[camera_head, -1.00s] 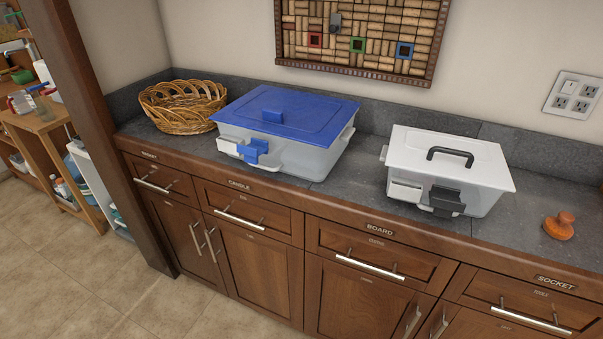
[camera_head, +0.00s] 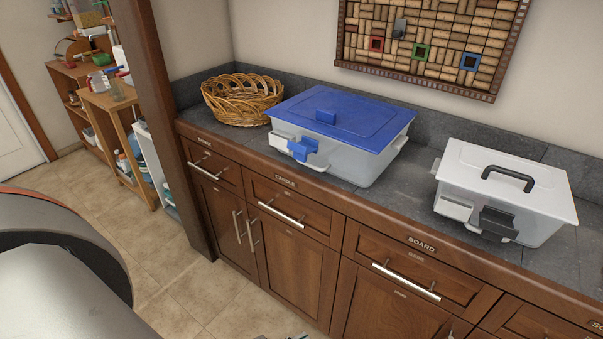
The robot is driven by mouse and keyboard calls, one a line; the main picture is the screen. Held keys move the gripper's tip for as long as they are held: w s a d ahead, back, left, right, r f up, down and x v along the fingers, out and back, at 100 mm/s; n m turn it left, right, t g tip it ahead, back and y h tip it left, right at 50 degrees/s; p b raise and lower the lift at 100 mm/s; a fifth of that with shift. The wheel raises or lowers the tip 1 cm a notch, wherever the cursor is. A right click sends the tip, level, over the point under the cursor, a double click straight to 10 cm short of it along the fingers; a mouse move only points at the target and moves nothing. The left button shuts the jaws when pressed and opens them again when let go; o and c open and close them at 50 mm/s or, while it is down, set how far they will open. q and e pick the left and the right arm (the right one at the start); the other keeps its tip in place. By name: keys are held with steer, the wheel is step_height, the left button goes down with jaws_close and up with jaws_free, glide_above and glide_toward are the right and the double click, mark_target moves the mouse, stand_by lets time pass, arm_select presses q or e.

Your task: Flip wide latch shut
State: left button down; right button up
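A clear box with a blue lid (camera_head: 345,118) stands on the counter. On its front are a blue latch (camera_head: 302,149) and a white latch piece (camera_head: 280,141) beside it. To its right stands a clear box with a white lid (camera_head: 530,190) and a black handle. Its front has a dark grey latch (camera_head: 498,221) that juts outward and a white latch (camera_head: 454,208) to the left. I cannot tell which latch is the wide one. Both lids sit on their boxes. Neither gripper shows clearly; a tiny sliver at the bottom edge is too small to identify.
A wicker basket (camera_head: 242,100) sits at the counter's left end. The dark counter (camera_head: 400,182) has bare room between the boxes. Wooden cabinets with metal handles run below. A wooden post (camera_head: 160,120) stands at left. A large grey part of mine fills the lower left.

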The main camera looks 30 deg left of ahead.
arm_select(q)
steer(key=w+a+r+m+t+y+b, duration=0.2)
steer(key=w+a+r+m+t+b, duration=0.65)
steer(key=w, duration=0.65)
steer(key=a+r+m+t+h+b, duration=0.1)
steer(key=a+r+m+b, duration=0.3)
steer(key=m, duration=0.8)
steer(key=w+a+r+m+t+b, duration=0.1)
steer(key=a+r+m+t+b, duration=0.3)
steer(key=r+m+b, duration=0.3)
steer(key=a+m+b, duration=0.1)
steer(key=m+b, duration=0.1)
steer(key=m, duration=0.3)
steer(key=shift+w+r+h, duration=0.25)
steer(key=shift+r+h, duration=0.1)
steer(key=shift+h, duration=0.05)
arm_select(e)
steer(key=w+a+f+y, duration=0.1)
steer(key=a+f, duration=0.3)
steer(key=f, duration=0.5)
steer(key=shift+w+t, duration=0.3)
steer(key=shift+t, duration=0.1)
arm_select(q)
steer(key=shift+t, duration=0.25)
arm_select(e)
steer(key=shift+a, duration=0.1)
